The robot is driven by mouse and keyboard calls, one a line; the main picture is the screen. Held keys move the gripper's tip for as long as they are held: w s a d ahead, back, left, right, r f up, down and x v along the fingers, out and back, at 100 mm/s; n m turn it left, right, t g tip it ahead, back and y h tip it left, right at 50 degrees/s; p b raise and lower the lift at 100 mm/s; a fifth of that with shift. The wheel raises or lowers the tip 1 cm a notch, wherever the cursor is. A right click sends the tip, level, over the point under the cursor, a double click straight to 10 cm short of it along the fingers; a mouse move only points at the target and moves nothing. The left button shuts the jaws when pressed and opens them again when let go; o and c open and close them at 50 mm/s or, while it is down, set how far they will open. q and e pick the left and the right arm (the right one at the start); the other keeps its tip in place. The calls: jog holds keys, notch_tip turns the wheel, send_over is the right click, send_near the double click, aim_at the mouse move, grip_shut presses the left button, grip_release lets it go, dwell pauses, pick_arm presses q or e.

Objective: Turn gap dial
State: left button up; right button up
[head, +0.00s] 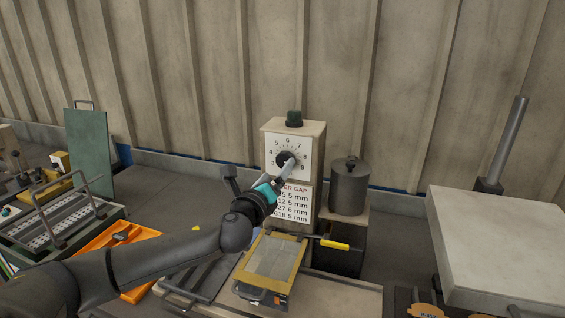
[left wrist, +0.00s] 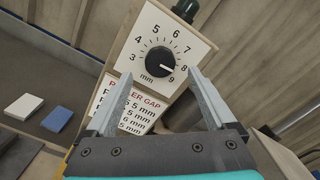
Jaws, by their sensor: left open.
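The gap dial is a black round knob (left wrist: 157,62) on a white numbered plate (left wrist: 143,38), marked 3 to 9 and mm. The knob's white mark points between 8 and 9. In the head view the knob (head: 286,159) is on the front of a beige box, partly covered by my gripper. My left gripper (head: 284,173) is at the dial. In the left wrist view its open fingers (left wrist: 160,73) lie to either side below the knob, with nothing between them; I cannot tell whether they touch it. My right gripper is not in view.
A roller gap chart (head: 293,203) is below the dial, and a green button (head: 294,118) tops the box. A dark lidded canister (head: 350,187) stands to its right. A yellow-framed tray (head: 270,259) and yellow-gripped lever (head: 334,245) sit in front. An orange tray (head: 108,238) lies left.

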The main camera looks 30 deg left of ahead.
aim_at(284, 162)
pick_arm(q)
jog(key=shift+x, duration=2.6)
jog(key=c, duration=1.4)
jog(key=shift+o, duration=0.2)
